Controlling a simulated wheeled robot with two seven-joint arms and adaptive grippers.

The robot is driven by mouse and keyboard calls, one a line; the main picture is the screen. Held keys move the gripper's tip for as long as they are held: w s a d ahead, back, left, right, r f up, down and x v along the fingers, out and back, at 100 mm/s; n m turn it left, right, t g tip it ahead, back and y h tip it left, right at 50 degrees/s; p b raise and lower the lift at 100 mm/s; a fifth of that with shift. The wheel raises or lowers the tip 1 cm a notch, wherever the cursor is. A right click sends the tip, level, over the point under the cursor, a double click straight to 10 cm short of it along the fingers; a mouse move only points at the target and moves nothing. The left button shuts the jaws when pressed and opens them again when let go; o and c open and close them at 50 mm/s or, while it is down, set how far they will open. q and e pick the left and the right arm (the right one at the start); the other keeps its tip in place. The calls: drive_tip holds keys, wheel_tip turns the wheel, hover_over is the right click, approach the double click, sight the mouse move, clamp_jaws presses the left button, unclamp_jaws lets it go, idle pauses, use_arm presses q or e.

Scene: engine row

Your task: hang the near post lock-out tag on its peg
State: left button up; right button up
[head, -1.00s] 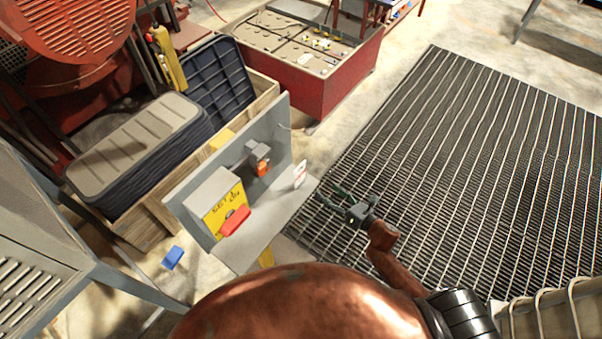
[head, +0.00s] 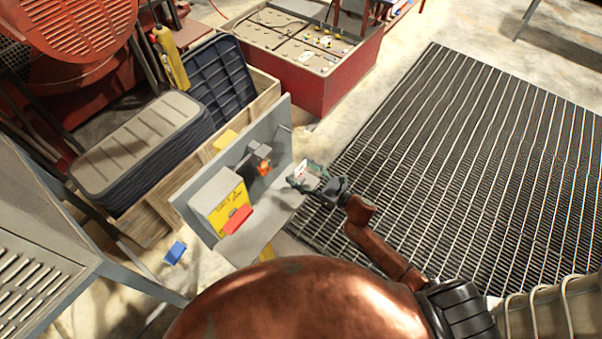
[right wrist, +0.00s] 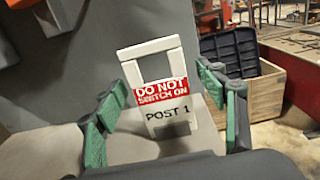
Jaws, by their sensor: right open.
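The lock-out tag (right wrist: 161,95) is white with a red band reading DO NOT SWITCH ON and POST 1 below. In the right wrist view it stands upright between the green pads of my right gripper (right wrist: 165,115), which is open around it; a gap shows on both sides. In the head view the tag (head: 306,175) is partly hidden by my right gripper (head: 308,178), at the right end of the grey post's shelf. A thin peg (head: 284,128) seems to stick out near the top right of the post's back panel (head: 277,115). My left gripper is not in view.
A blue object (head: 175,253) lies on the floor. Floor grating (head: 460,160) lies right.

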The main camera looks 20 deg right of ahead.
sight(300, 167)
drive_tip(key=shift+c, duration=0.6)
drive_tip(key=c, duration=1)
drive_tip(key=shift+r, duration=0.1)
drive_tip(key=shift+r, duration=0.2)
drive_tip(key=r, duration=0.3)
drive_tip(key=shift+s+a+r+b, duration=0.1)
drive_tip(key=shift+s+r+b, duration=0.05)
drive_tip(key=shift+s+b, duration=0.25)
drive_tip(key=s+a+r, duration=0.5)
drive_tip(key=s+r, duration=0.4)
drive_tip(key=s, duration=0.3)
